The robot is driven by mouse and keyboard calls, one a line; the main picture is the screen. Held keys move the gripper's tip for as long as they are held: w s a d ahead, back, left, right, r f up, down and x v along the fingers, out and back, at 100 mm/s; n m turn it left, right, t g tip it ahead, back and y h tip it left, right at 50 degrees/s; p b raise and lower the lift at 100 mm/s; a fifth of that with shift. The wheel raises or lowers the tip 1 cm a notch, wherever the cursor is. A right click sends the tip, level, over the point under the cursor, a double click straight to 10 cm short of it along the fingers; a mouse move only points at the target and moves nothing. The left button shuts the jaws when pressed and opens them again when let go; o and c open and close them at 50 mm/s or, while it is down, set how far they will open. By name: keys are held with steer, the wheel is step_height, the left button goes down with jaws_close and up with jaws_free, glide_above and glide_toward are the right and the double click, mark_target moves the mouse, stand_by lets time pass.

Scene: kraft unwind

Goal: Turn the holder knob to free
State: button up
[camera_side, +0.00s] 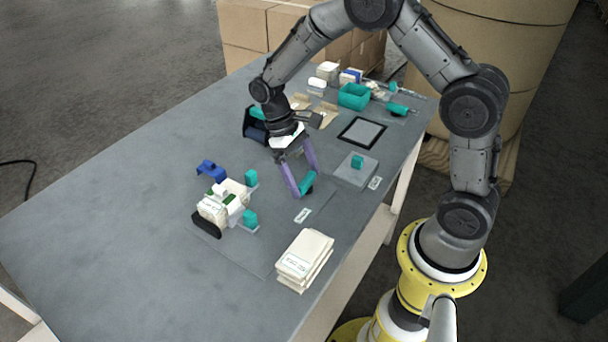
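My gripper (306,184) points down over the middle of the table, its two purple fingers apart. A teal piece (307,183) shows between the fingertips; whether they press on it or only stand around it I cannot tell. A small teal block-shaped knob (357,162) stands on a light grey square plate (345,174) to the right of the gripper, apart from it. A white and green device (222,204) with teal blocks (251,178) at its right side sits left of the gripper. Which teal part is the holder knob is not clear.
A stack of cream packets (304,258) lies at the front edge. A blue bracket (211,170) lies behind the white device. A black-framed pad (362,132), a teal bin (354,96) and a teal-handled tool (398,109) are at the back right. The table's left part is clear.

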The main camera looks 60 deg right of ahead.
steer(key=v, duration=1.3)
steer(key=shift+w+r, duration=0.15)
steer(key=shift+r, duration=0.2)
steer(key=s+a+r+t, duration=0.1)
steer(key=s+r+t, duration=0.4)
steer(key=s+r, duration=0.7)
steer(key=s+f+t, duration=0.5)
steer(key=s, duration=0.5)
steer(key=shift+s+a+m, duration=0.25)
steer(key=shift+a+m, duration=0.05)
steer(key=shift+a, duration=0.1)
